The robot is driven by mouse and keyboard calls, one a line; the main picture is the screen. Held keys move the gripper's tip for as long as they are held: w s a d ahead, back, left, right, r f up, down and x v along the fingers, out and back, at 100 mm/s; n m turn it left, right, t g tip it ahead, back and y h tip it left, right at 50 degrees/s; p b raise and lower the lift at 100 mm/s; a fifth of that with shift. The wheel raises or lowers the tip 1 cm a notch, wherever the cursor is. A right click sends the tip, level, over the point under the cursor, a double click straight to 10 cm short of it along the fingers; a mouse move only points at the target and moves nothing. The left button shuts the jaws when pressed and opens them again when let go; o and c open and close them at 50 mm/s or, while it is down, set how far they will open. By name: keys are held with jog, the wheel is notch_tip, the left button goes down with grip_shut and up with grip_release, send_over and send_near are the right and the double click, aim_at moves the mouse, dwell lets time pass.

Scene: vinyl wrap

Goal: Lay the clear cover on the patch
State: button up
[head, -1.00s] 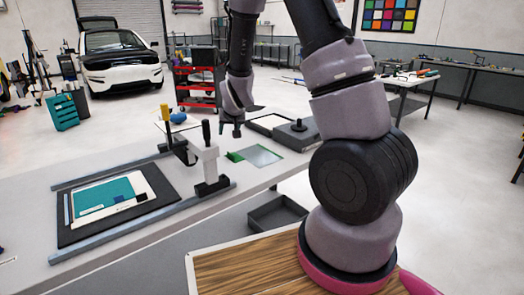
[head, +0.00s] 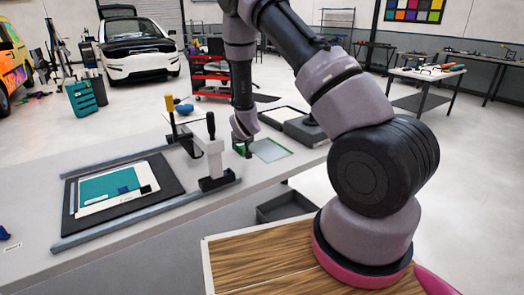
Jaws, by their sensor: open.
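The clear cover (head: 272,151) is a thin see-through sheet with a green edge. It lies flat on the grey bench, right of the clamp frame. My gripper (head: 247,153) is open, pointing down at the cover's left end, close to its green edge; touching or apart, I cannot tell. A teal sheet (head: 105,187) on a white backing lies on a black mat (head: 82,228) at the bench's left. Small dark blue pieces (head: 123,190) lie on the teal sheet; one is probably the patch.
Grey rails (head: 140,225) flank the mat. A black-handled upright clamp (head: 211,160) stands between mat and cover, with a yellow-handled tool (head: 170,104) behind it. A dark block (head: 305,132) sits beyond the cover. An open grey bin (head: 285,206) is below the bench edge.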

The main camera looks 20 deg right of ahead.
aim_at(240, 148)
jog(key=shift+x, duration=1.5)
grip_shut()
